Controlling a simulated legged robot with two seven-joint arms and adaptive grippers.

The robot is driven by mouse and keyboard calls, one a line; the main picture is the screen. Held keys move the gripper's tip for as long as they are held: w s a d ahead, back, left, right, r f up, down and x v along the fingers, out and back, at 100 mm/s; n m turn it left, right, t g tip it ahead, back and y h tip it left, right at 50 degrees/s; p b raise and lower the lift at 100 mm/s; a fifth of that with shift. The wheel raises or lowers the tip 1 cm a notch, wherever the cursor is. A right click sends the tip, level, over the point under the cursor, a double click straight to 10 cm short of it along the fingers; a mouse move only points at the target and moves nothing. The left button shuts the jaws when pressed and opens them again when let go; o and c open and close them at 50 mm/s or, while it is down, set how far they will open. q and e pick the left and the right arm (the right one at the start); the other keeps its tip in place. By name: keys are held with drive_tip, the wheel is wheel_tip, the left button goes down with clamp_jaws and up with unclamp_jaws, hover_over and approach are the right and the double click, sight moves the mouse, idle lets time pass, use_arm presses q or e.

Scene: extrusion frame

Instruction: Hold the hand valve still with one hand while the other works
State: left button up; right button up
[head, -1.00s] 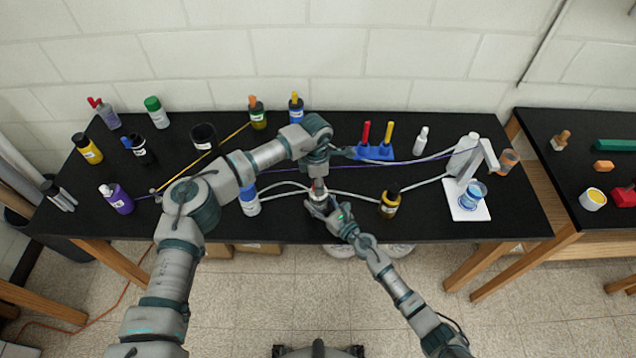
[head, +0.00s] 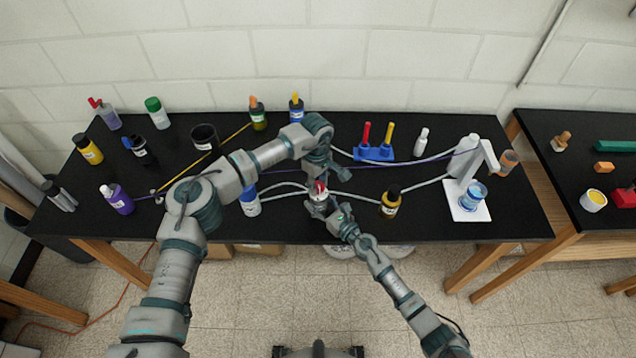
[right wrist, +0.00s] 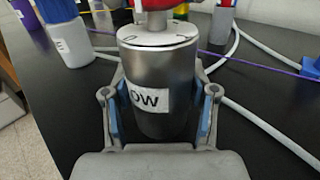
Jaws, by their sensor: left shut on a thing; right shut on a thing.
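The hand valve (right wrist: 158,85) is an upright grey metal cylinder with a white label ending in "OW" and a red knob (right wrist: 155,4) on top. In the head view the red knob (head: 318,187) shows near the table's front edge. My right gripper (head: 318,205) is shut around the valve's body, with a blue-padded finger on each side in the right wrist view (right wrist: 160,115). My left gripper (head: 320,182) comes down from above and is shut on the red knob. Its fingertips are partly cut off by the top of the right wrist view.
White hoses run along the black table (head: 300,228) beside the valve. A blue-capped white bottle (head: 250,203) stands to the left and an amber bottle (head: 390,204) to the right. A blue rack (head: 375,153) and a white stand (head: 468,207) are farther right.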

sight(318, 182)
use_arm(q)
drive_tip(key=shift+w+a+f+m, duration=0.1)
drive_tip(key=shift+w+a+m, duration=0.05)
drive_tip(key=shift+m, duration=1.45)
use_arm(e)
drive_tip(key=shift+f, duration=0.1)
use_arm(q)
drive_tip(key=o, duration=1.2)
drive_tip(key=shift+m, duration=0.3)
wheel_tip(318, 182, up, 12)
drive_tip(key=shift+w, duration=0.15)
use_arm(e)
drive_tip(key=o, duration=1.3)
drive_tip(key=shift+o, duration=0.2)
